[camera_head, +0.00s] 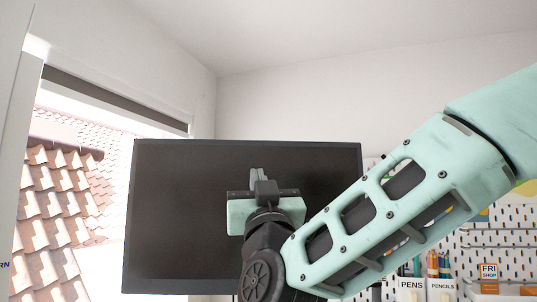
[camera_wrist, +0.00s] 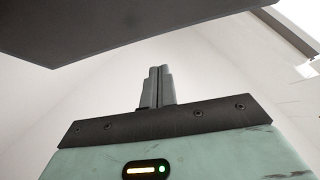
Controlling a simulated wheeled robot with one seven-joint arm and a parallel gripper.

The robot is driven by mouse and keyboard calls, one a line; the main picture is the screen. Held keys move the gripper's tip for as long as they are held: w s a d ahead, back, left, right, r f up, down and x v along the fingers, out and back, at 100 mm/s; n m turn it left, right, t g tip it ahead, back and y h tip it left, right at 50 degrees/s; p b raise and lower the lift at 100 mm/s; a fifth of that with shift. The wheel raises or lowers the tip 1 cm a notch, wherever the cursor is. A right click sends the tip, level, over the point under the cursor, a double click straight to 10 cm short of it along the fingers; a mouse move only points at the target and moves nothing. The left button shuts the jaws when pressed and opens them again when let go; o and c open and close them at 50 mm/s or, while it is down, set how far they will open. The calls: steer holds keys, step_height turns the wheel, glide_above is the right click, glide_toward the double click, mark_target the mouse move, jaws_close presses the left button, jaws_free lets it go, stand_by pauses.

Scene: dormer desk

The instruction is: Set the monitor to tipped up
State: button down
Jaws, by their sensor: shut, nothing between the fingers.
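The monitor (camera_head: 165,210) is a wide dark panel in the middle of the head view. Its screen faces me, and my arm covers its lower right part. My gripper (camera_head: 257,174) is in front of the panel, a little right of its middle, with its fingers pointing away from me. In the wrist view the fingers of my gripper (camera_wrist: 158,72) are together with nothing between them. A dark flat surface, seemingly the monitor (camera_wrist: 110,25), crosses the top left of that view, apart from the fingertips in the picture. I cannot tell whether the fingers touch the panel.
A window (camera_head: 80,195) with tiled roofs outside is at the left. A white pegboard (camera_head: 510,245) at the right holds a cup labelled PENS (camera_head: 411,287) and one labelled PENCILS (camera_head: 442,288). The wall above the monitor is bare.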

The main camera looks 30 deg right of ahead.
mark_target(265, 148)
steer(key=w+d+r+h+p, duration=0.1)
steer(key=w+r+p, duration=0.2)
steer(key=w+d+r+m+h+p, duration=0.1)
steer(key=w+d+r+p, duration=0.1)
steer(key=p, duration=0.1)
steer(key=w+d+r+h+p, duration=0.1)
steer(key=w+d+r+p, duration=0.1)
steer(key=w+r+p, duration=0.1)
steer(key=shift+w+d+r+m+p, duration=0.15)
steer(key=shift+w+r+m+p, duration=0.2)
steer(key=shift+m, duration=0.05)
steer(key=shift+w+d+f+p, duration=0.15)
steer(key=shift+w+d+p, duration=0.15)
steer(key=shift+w, duration=0.15)
steer(key=shift+a, duration=0.1)
steer(key=shift+w+f+b, duration=0.1)
steer(key=shift+b, duration=0.3)
